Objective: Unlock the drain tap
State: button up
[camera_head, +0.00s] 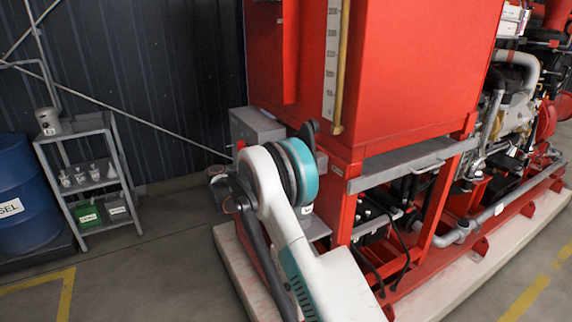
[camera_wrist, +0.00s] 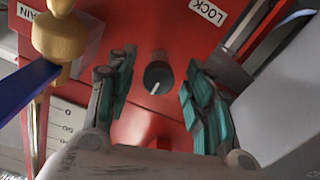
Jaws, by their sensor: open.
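The drain tap shows at the left of the wrist view as a brass body (camera_wrist: 58,38) with a blue lever (camera_wrist: 22,98) running out to the left edge. A partly cut-off "DRAIN" label (camera_wrist: 38,13) is beside it. A round grey fitting with a light pin in its middle (camera_wrist: 156,78) sits on the red panel, below and left of a "LOCK" label (camera_wrist: 208,10). My gripper (camera_wrist: 160,72) is open and empty, its teal-padded fingers on either side of this fitting. I cannot tell how far it is from it. My arm hides the tap area in the head view.
The large red tank (camera_head: 400,75) and its red frame stand on a pale plinth (camera_head: 232,262). A grey box (camera_head: 257,128) is beside my arm. A shelf (camera_head: 90,172) and a blue barrel (camera_head: 22,195) stand left, with free floor between shelf and plinth.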

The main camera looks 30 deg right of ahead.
jog(key=c, duration=1)
jog(key=shift+c, duration=0.2)
jog(key=shift+n, duration=0.3)
jog(key=n, duration=0.6)
jog(key=n+p, duration=0.1)
jog(key=n, duration=1.2)
jog(key=shift+s+r+p, duration=0.15)
jog(key=shift+r+p, duration=0.1)
jog(key=shift+p, duration=0.1)
jog(key=shift+n, duration=0.3)
